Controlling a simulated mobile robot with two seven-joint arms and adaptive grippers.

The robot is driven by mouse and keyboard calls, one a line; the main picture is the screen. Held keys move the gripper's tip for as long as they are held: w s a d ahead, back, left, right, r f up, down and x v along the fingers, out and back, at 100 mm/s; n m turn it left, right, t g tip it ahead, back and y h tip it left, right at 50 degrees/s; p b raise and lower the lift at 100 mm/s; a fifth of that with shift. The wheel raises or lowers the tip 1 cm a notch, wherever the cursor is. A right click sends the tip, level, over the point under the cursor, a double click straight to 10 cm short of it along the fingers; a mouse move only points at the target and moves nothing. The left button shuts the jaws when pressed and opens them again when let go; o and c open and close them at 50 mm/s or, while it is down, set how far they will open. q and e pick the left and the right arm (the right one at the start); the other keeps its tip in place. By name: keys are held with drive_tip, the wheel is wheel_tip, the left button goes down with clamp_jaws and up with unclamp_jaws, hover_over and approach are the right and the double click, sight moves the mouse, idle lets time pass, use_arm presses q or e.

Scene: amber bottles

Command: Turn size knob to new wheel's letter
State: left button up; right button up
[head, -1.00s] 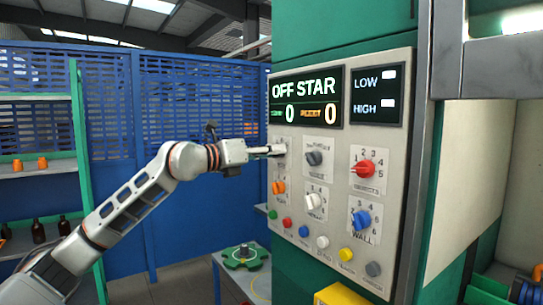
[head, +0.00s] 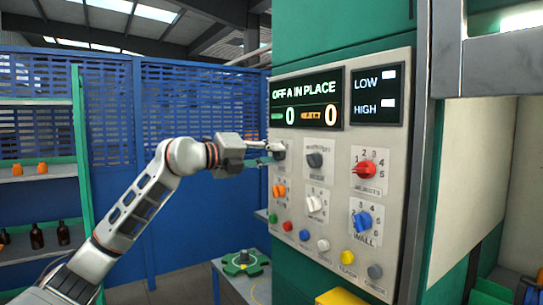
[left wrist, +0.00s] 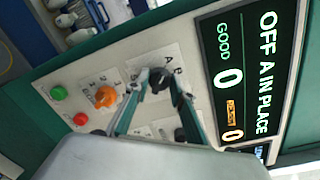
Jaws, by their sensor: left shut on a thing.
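The control panel (head: 334,215) has a dark knob at its top left (head: 279,150). My left gripper (head: 272,152) is at this knob, with its fingers level. In the left wrist view the two fingers (left wrist: 163,90) are on either side of the dark knob (left wrist: 160,78) and shut on it. A letter A shows beside the knob; I cannot tell exactly where its pointer stands. The display (head: 305,100) reads "OFF A IN PLACE" with two zeros. A green star-shaped wheel (head: 234,270) sits on a low table. My right gripper is not in view.
Grey (head: 315,159), red (head: 367,168), orange (head: 279,191), white (head: 314,204) and blue (head: 362,220) knobs sit close by, above a row of coloured buttons. A shelf with amber bottles (head: 37,237) stands at the left. A grey post (head: 424,150) borders the panel.

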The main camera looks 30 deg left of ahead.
use_arm(q)
drive_tip(key=shift+r, duration=0.1)
idle(0.3)
drive_tip(key=o, duration=1.1)
drive_tip(key=v, duration=1.2)
